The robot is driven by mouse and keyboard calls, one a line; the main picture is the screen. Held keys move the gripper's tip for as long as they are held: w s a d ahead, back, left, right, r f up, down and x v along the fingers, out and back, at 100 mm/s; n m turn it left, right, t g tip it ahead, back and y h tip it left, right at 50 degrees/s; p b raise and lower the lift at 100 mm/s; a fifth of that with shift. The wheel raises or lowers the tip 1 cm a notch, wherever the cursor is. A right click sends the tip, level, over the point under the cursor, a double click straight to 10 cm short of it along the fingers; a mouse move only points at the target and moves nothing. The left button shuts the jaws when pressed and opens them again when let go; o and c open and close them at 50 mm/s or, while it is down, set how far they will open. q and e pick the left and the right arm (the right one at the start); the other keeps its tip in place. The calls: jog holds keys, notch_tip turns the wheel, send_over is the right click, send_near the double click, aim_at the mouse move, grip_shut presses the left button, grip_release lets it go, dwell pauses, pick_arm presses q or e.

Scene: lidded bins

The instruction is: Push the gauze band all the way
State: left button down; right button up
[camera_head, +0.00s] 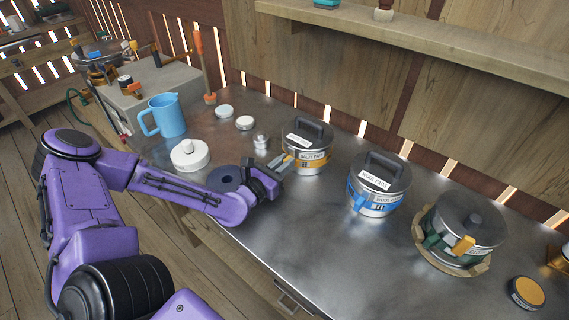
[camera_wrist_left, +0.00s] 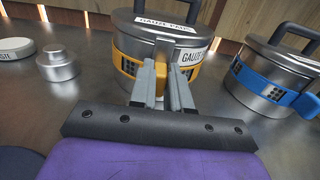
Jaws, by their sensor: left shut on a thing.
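The gauze tin (camera_head: 307,140) is a steel pot with a dark handled lid labelled for gauze pads. It also shows in the wrist view (camera_wrist_left: 150,45). A yellow-orange band (camera_head: 318,163) runs around its upper body, also visible in the wrist view (camera_wrist_left: 125,64). My left gripper (camera_head: 284,164) is at the tin's near left side. In the wrist view its two fingers (camera_wrist_left: 163,78) point at the band's front and are shut on a yellow part of it. The fingers hide the exact contact. My right gripper is not in view.
The wool tin (camera_head: 378,185) with a blue band stands just right, and a green-banded tin (camera_head: 464,232) farther right. A blue jug (camera_head: 165,116), white lidded dish (camera_head: 190,155) and small metal weight (camera_head: 261,141) stand left. The bench front (camera_head: 290,235) is clear.

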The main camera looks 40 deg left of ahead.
pick_arm(q)
jog(key=shift+f, duration=0.1)
dwell(0.7)
jog(key=c, duration=1.1)
grip_release()
jog(key=shift+s, duration=0.15)
